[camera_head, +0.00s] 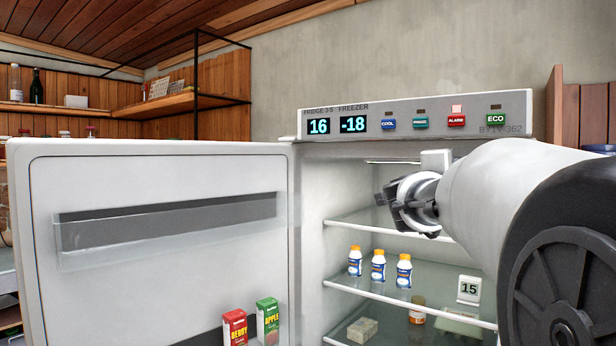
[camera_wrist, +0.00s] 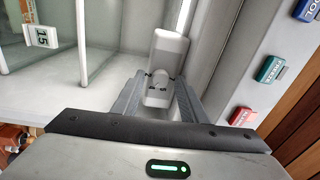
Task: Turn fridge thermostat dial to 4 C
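The thermostat is a white housing (camera_head: 436,159) at the top inside the open fridge. In the wrist view its small round dial (camera_wrist: 160,76) has dark marks around it; I cannot read its setting. My gripper (camera_head: 390,203) is inside the fridge, just below the housing in the head view. In the wrist view its two fingers (camera_wrist: 157,88) are apart, one on each side of the dial. I cannot tell whether either touches it. The fridge display (camera_head: 318,126) reads 16, and the freezer display reads -18.
The open door (camera_head: 160,240) stands at left, with two cartons (camera_head: 250,322) low on it. Three white bottles (camera_head: 378,265) stand on a glass shelf below my gripper. A card reading 15 (camera_head: 468,289) stands at right. The control panel (camera_head: 450,105) has a lit alarm lamp.

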